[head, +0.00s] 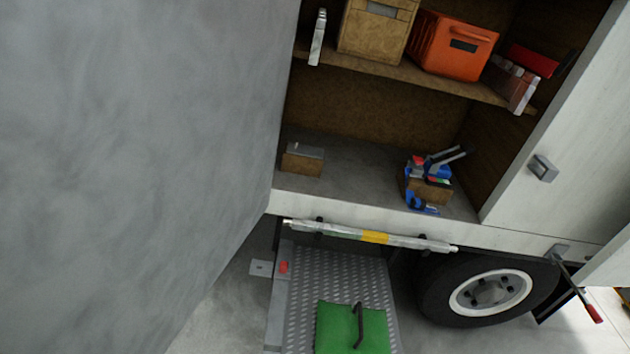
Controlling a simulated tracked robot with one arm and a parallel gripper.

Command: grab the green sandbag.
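The green sandbag (338,330) lies at the bottom edge of the head view, on a grey tread-plate step (303,290) below the truck's open compartment. A black strap or handle stands up across its right part. The bag's near side is cut off by the picture edge. My gripper does not show in this view, so its state and its distance from the bag cannot be seen.
A large grey surface (130,150) fills the left. A silver bar (340,233) with a yellow band runs above the step. A wheel (490,290) stands to the right. Shelves hold an orange crate (448,48), a wooden box (375,30) and blue-red tools (430,170).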

